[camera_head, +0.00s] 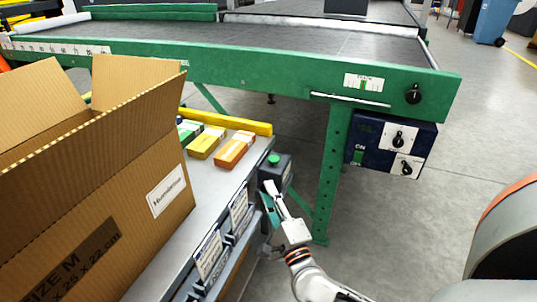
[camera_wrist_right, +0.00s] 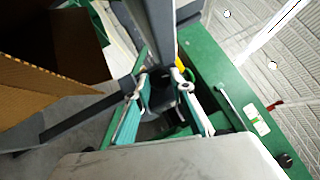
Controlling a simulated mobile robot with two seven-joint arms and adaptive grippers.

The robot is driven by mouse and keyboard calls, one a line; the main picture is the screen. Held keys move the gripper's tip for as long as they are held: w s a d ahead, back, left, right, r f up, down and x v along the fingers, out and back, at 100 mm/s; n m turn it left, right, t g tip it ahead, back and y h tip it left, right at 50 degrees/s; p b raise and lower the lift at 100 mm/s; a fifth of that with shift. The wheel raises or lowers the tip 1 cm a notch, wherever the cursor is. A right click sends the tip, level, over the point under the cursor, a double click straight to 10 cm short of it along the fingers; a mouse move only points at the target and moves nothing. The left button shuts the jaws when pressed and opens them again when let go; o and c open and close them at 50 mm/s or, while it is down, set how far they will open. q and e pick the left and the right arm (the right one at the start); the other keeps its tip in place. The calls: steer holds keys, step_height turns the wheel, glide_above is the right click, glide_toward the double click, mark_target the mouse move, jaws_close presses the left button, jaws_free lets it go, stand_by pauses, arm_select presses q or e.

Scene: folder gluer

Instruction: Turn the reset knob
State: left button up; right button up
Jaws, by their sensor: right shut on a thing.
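A dark grey control box (camera_head: 270,175) with a green button (camera_head: 273,160) on top stands at the end of the packing table. My right gripper (camera_head: 270,190) is against the front of this box, reaching up from below. In the right wrist view its two teal-padded fingers (camera_wrist_right: 168,85) close around a small dark part, which seems to be the reset knob on the box. The fingers hide most of the knob, so its angle cannot be told. My left gripper is not in view.
An open cardboard box (camera_head: 120,180) stands on the table at left, beside several small coloured cartons (camera_head: 235,149). A green conveyor frame (camera_head: 300,77) runs behind, with a blue switch panel (camera_head: 378,140) and another black knob (camera_head: 413,94). A green leg stands right of the gripper.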

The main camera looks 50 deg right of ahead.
steer(key=m+h, duration=0.1)
steer(key=m+t+h, duration=0.1)
steer(key=m, duration=0.1)
steer(key=shift+w+a+f+b, duration=0.1)
steer(key=shift+w+f+b, duration=0.05)
steer(key=shift+f+b, duration=0.2)
steer(key=m+h, duration=0.3)
steer(key=m, duration=0.1)
steer(key=shift+w+f, duration=0.1)
steer(key=shift+w, duration=0.05)
steer(key=m+h, duration=0.2)
steer(key=m, duration=0.1)
steer(key=m+g+h, duration=0.1)
steer(key=m+h, duration=0.2)
steer(key=shift+w+a, duration=0.1)
steer(key=shift+w, duration=0.1)
steer(key=shift+w+f+m+g+h, duration=0.1)
steer(key=shift+m+g+h, duration=1.1)
steer(key=shift+m, duration=0.55)
steer(key=shift+w+m+g+h, duration=0.1)
steer(key=shift+m+g+h, duration=1.1)
steer(key=shift+m, duration=0.55)
steer(key=shift+m+g, duration=0.5)
steer(key=o, duration=1.1)
steer(key=v, duration=0.7)
steer(key=shift+f, duration=0.25)
